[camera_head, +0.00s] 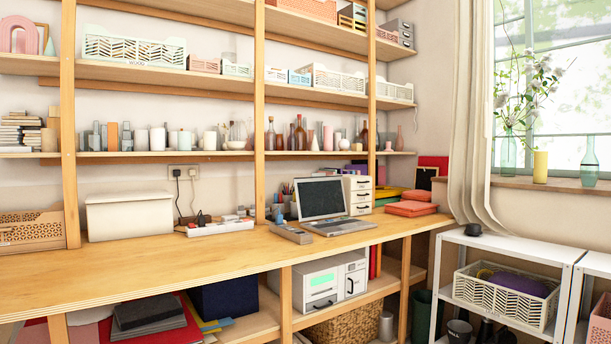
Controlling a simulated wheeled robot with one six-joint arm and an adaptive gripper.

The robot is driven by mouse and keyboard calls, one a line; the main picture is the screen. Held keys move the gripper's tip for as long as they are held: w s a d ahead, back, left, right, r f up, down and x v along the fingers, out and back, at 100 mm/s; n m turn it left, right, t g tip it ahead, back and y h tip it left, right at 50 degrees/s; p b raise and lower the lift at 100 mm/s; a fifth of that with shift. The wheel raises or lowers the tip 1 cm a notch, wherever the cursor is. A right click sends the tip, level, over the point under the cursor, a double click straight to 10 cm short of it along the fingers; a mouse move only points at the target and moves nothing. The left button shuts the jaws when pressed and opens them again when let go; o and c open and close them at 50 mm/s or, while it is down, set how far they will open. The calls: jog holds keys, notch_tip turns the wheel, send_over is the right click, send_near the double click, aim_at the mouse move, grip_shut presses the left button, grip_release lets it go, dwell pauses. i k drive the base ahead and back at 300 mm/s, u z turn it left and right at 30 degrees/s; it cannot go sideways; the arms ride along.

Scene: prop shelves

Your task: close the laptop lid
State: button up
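An open laptop (341,226) stands on the wooden desk, right of the picture's middle. Its lid (320,198) is raised, with a dark screen tilted slightly back and facing out toward the left front. The keyboard base lies flat near the desk's front edge. No part of my gripper shows in this view.
The wooden desk (150,275) has bare room to the left of the laptop. A white drawer box (358,194) and orange folded items (411,208) stand to the right.

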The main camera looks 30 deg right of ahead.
aim_at(319, 196)
jog(key=z, duration=0.65)
jog(key=i, duration=0.55)
jog(key=z, duration=0.85)
jog(key=i, duration=0.7)
jog(key=u, duration=0.1)
